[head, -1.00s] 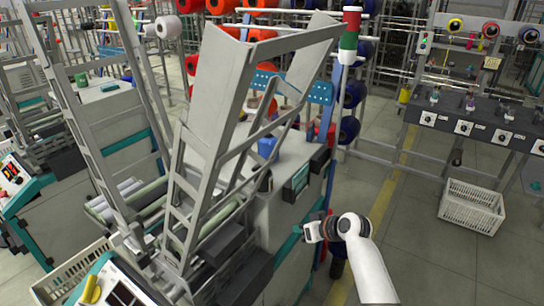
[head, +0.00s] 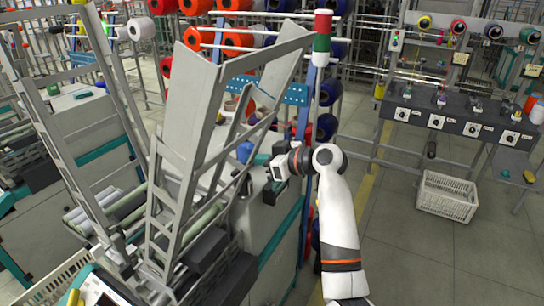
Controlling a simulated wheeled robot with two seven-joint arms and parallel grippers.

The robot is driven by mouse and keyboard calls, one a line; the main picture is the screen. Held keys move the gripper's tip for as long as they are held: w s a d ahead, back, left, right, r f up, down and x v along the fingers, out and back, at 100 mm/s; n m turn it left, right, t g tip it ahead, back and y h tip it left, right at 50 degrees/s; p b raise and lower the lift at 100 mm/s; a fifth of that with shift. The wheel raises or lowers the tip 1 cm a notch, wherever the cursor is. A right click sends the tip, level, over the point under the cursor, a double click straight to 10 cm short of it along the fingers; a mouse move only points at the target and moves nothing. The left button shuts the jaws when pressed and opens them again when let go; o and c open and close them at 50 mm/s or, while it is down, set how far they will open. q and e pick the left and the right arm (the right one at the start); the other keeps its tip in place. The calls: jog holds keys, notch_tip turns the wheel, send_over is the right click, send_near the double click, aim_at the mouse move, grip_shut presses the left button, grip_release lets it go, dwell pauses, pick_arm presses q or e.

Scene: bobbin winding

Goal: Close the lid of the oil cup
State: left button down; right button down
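My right gripper (head: 277,169) is over the top of the grey machine cabinet (head: 268,229), at its right side. Its fingers are small and turned away, so I cannot tell whether they are open or shut. A small blue object (head: 245,153) stands on the machine to the left of the gripper, apart from it. I cannot make out an oil cup or its lid for certain; the gripper and the grey frame hide part of the machine top. My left gripper is not in view.
A tall grey slanted frame (head: 198,110) rises left of the gripper.

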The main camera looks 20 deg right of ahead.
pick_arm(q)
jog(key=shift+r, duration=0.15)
pick_arm(e)
jog(key=shift+w+a+f, duration=0.2)
jog(key=shift+w+a, duration=0.15)
jog(key=shift+w, duration=0.15)
